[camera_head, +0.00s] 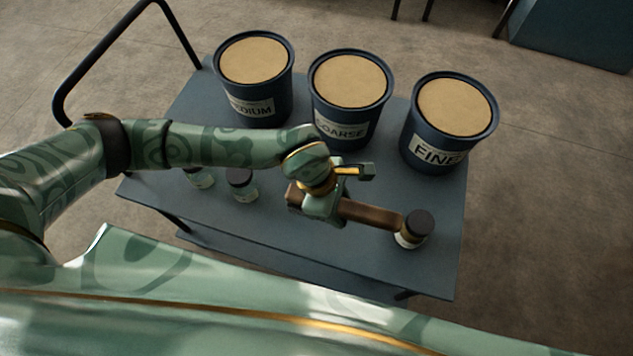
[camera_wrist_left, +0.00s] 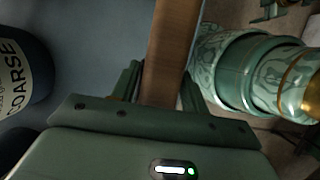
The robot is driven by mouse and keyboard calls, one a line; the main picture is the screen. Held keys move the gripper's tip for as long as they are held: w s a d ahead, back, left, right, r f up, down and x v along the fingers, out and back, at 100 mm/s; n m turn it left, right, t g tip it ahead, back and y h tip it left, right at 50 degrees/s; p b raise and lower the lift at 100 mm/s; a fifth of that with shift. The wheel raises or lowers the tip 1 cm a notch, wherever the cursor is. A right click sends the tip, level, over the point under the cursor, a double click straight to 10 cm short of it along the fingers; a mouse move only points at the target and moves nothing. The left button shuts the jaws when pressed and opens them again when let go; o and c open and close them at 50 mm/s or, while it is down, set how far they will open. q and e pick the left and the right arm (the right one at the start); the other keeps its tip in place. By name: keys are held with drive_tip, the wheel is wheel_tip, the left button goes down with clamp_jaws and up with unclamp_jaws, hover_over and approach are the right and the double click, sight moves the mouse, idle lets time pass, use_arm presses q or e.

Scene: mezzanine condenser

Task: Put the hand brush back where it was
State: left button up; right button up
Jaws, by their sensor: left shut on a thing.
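The hand brush (camera_head: 372,215) is a long brown wooden piece. My left gripper (camera_head: 338,203) is shut around it above the trolley top, and its right end reaches close to a dark-lidded jar. I cannot tell whether that end touches the jar. In the left wrist view the brush (camera_wrist_left: 172,45) runs up between the fingers of my left gripper (camera_wrist_left: 160,88). No bristles show clearly. My right gripper is outside the head view; a small green part at the top right of the wrist view may be it, cut off by the edge.
Three dark blue buckets, MEDIUM (camera_head: 253,104), COARSE (camera_head: 340,130) and FINE (camera_head: 436,154), stand along the trolley's (camera_head: 265,240) far side. The dark-lidded jar (camera_head: 416,223) stands at right; two small jars (camera_head: 200,179) (camera_head: 241,183) stand left. Bare top lies in front.

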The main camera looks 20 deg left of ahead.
use_arm(q)
drive_tip(key=w+a+f+b, duration=0.1)
drive_tip(key=w+f, duration=0.1)
drive_tip(key=w, duration=0.1)
drive_tip(key=w+a+f+b, duration=0.2)
drive_tip(key=w+f, duration=0.1)
drive_tip(key=w+a+f+b, duration=0.2)
drive_tip(key=w+f, duration=0.1)
drive_tip(key=w, duration=0.1)
drive_tip(key=shift+a+f, duration=0.2)
drive_tip(key=shift+a, duration=0.05)
drive_tip(key=shift+w+a+f+b, duration=0.1)
drive_tip(key=shift+w+f+b, duration=0.15)
drive_tip(key=shift+b, duration=0.2)
wheel_tip(320, 180, down, 4)
drive_tip(key=shift+w+a+r+b, duration=0.1)
drive_tip(key=shift+b, duration=0.9)
drive_tip(key=shift+r, duration=0.2)
drive_tip(key=shift+c, duration=0.4)
drive_tip(key=shift+f, duration=0.15)
drive_tip(key=o, duration=1)
drive_tip(key=shift+o, duration=0.2)
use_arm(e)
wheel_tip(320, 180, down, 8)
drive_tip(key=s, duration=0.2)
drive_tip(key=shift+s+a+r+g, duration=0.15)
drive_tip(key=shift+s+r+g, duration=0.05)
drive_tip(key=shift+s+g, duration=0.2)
